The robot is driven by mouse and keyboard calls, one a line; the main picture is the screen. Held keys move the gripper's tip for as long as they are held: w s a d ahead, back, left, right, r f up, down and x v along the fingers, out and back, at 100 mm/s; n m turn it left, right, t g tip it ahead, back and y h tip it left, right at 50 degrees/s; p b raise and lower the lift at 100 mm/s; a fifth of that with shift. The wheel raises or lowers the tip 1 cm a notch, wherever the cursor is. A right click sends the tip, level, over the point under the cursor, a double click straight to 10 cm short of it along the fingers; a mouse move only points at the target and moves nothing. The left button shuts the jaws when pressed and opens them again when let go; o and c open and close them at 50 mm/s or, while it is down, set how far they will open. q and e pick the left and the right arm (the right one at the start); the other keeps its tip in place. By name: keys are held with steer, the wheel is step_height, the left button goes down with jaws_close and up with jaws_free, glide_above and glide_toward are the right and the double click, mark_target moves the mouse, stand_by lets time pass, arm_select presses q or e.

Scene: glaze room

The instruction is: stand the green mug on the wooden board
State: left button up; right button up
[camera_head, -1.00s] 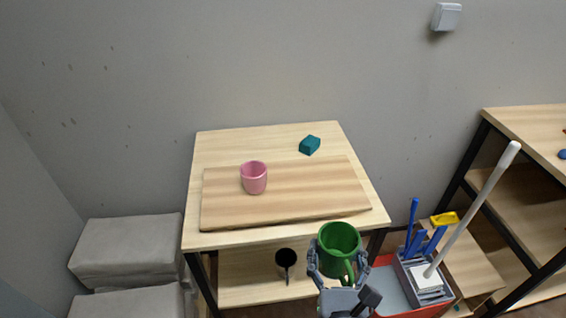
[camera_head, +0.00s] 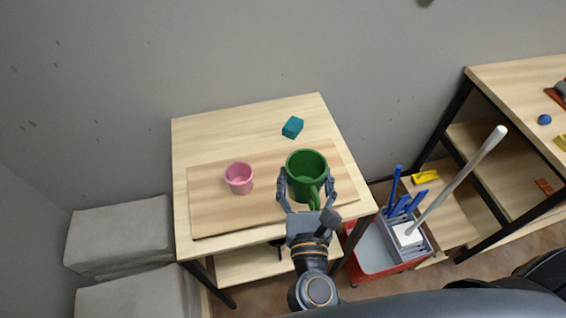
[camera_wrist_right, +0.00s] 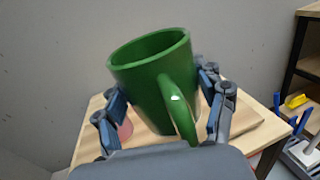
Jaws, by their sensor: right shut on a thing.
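The green mug (camera_head: 306,170) is held upright or nearly so in the head view, its handle toward me. My right gripper (camera_head: 307,190) is shut on it, with a finger on each side. The mug also fills the middle of the right wrist view (camera_wrist_right: 155,85), between the fingers. The wooden board (camera_head: 215,213) lies on the small table, and the mug appears over its right part. I cannot tell whether its base, partly hidden, touches the board. A pink mug (camera_head: 239,179) stands on the board to the left. My left gripper is not in view.
A teal block (camera_head: 293,128) lies on the table (camera_head: 190,135) behind the board. A red cleaning cart (camera_head: 365,262) with brushes and a long white handle stands to the right. Grey cushioned blocks (camera_head: 120,235) are at the left. The board's middle is clear.

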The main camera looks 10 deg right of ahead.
mark_target(302, 171)
steer(key=w+f, duration=0.1)
steer(key=w, duration=0.1)
steer(key=w+f, duration=0.1)
steer(key=w, duration=0.1)
steer(key=w+d+b, duration=0.1)
steer(key=w, duration=0.1)
steer(key=shift+w+f, duration=0.1)
steer(key=shift+f, duration=0.3)
steer(key=w+f+b, duration=0.2)
steer(key=f, duration=0.1)
steer(key=w+f+b, duration=0.1)
steer(key=w, duration=0.1)
steer(key=shift+d+f, duration=0.35)
steer(key=shift+f, duration=0.05)
steer(key=shift+w+f+b, duration=0.3)
steer(key=shift+f+b, duration=0.15)
steer(key=shift+b, duration=0.2)
steer(key=f+b, duration=0.3)
steer(key=shift+w+d+f, duration=0.1)
steer(key=shift+w+f, duration=0.2)
steer(key=shift+w, duration=0.05)
steer(key=shift+s+r, duration=0.1)
steer(key=shift+r, duration=0.05)
steer(key=shift+f, duration=0.25)
steer(key=o, duration=1.4)
steer(key=shift+r, duration=0.2)
